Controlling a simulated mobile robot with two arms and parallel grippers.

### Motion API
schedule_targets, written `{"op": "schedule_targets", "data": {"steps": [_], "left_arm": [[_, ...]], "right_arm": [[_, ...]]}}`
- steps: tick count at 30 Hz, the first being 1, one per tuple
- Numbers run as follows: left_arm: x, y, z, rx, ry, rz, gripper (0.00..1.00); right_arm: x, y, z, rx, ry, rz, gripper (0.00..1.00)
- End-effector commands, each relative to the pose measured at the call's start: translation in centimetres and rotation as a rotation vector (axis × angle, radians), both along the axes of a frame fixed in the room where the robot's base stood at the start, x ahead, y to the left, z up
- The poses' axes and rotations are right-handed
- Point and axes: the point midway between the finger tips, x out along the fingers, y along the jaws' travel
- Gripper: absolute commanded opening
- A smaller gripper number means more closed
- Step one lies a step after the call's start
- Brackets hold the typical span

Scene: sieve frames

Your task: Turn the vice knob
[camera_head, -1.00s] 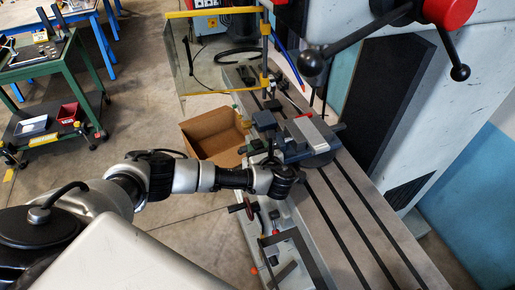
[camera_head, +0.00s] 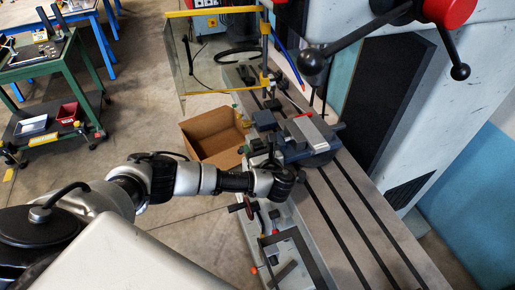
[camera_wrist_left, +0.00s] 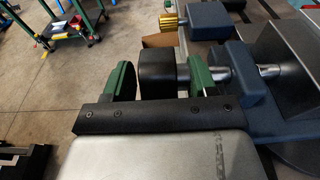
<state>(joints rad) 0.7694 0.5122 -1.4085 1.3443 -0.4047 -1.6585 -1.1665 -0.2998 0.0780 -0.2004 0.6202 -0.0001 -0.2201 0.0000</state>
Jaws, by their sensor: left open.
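The blue-grey vice (camera_head: 308,148) stands on the slotted machine table. In the left wrist view its body (camera_wrist_left: 260,108) is on the right, with a silver shaft (camera_wrist_left: 218,75) running left to a dark round knob (camera_wrist_left: 157,75). My left gripper (camera_head: 268,161) is at the vice's near left side. In the left wrist view its green fingers (camera_wrist_left: 160,82) are apart, one on each side of the knob. I cannot tell whether either finger touches it. In the head view the knob is hard to make out. My right gripper is not in view.
A second blue block with a brass-coloured knob (camera_wrist_left: 172,22) lies beyond the vice. An open cardboard box (camera_head: 212,135) stands left of the table (camera_head: 350,225). A yellow-framed clear guard (camera_head: 222,55) and the machine's handles (camera_head: 370,40) are above and behind.

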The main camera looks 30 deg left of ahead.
Motion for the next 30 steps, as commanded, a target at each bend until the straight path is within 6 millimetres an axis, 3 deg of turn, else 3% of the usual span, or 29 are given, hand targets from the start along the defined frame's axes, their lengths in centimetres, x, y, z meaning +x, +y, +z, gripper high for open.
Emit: {"op": "schedule_targets", "data": {"steps": [8, 14, 21, 30], "left_arm": [[0.0, 0.0, 0.8, -0.001, -0.003, 0.001, 0.57], [0.1, 0.1, 4.1, -0.003, -0.005, -0.001, 0.57], [-0.4, -5.6, 7.0, -0.005, -0.003, -0.004, 0.57], [-0.9, -10.4, 10.1, -0.002, -0.002, -0.002, 0.57]], "right_arm": [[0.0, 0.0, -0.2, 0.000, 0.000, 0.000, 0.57], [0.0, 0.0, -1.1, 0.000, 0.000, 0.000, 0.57], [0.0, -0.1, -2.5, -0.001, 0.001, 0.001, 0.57], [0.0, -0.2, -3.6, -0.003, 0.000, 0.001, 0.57]]}}
